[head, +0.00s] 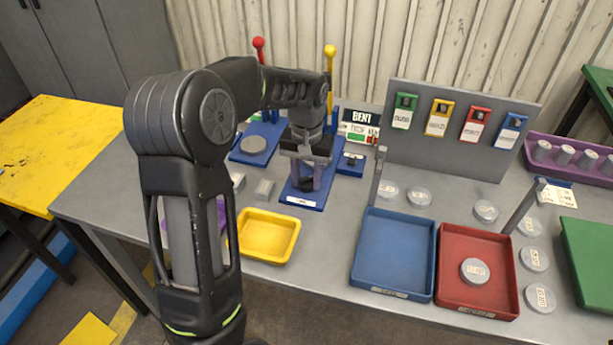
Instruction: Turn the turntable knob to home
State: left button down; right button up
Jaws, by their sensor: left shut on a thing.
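My left gripper (306,178) points down over the blue-based station (305,202) with the yellow-knobbed lever (330,52), at the back middle of the table. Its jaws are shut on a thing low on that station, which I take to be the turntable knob. The knob is mostly hidden by the fingers, so its setting cannot be read. My right gripper is not in view.
A second blue station with a red-knobbed lever (258,44) and grey disc (254,145) stands left. Yellow (290,247), blue (393,285) and red (505,300) trays lie in front.

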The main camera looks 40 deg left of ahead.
aim_at(306, 179)
pick_arm(q)
jog(key=n, duration=0.4)
jog(key=shift+n, duration=0.3)
jog(key=n+p, duration=0.1)
jog(key=n, duration=0.3)
dwell(0.3)
jog(key=c, duration=0.9)
grip_release()
jog(key=shift+c, duration=0.2)
notch_tip(306, 179, up, 8)
jog(key=shift+f, duration=0.1)
